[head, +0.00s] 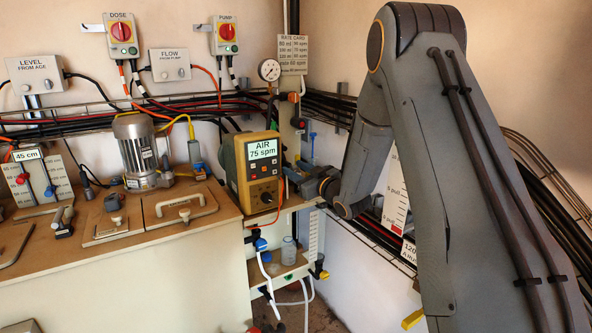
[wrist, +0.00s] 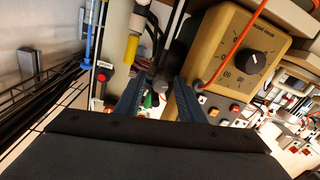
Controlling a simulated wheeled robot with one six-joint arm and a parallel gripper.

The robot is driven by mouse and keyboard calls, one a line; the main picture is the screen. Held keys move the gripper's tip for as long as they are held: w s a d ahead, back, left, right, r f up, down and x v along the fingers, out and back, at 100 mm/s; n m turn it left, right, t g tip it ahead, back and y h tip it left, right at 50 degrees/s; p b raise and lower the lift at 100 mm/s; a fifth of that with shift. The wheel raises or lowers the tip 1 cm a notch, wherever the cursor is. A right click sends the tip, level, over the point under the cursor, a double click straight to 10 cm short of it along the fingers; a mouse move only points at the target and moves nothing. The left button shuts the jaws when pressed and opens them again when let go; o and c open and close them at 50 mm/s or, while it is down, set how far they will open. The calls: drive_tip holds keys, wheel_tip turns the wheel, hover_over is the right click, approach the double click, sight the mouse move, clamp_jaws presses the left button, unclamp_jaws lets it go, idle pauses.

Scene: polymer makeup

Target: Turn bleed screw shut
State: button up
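The dosing pump (head: 240,178) is a tan box whose screen reads "AIR 75 spm". Its dial face also shows in the wrist view (wrist: 228,62), upside down at the upper right. My gripper (wrist: 160,92) is open, with its two dark fingers apart, beside the pump's side. In the head view my wrist is right of the pump and the fingertips are hard to make out. Small green, white and red parts show between and beyond the fingers in the wrist view. I cannot tell which of them is the bleed screw, or whether a finger touches it.
A yellow-ended fitting (wrist: 132,46) and a red button (wrist: 101,77) are close to the left finger. An orange cable (wrist: 232,45) crosses the pump face. A shelf (head: 283,267) with a bottle (head: 289,250) is below the pump. Cable trays run along the walls.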

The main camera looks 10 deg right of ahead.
drive_tip(key=shift+w, duration=0.1)
drive_tip(key=shift+c, duration=0.2)
clamp_jaws()
drive_tip(key=shift+m, duration=0.3)
drive_tip(key=m+p, duration=0.1)
drive_tip(key=m, duration=0.8)
drive_tip(key=shift+t+p, duration=0.4)
drive_tip(key=m+p, duration=0.1)
drive_tip(key=m, duration=0.5)
drive_tip(key=shift+m+h, duration=0.3)
drive_tip(key=shift+m, duration=0.1)
drive_tip(key=m, duration=0.3)
drive_tip(key=m+p, duration=0.1)
drive_tip(key=m, duration=0.2)
drive_tip(key=shift+t+h, duration=0.3)
drive_tip(key=shift+h, duration=0.1)
drive_tip(key=shift+d+m, duration=0.1)
drive_tip(key=shift+m, duration=0.2)
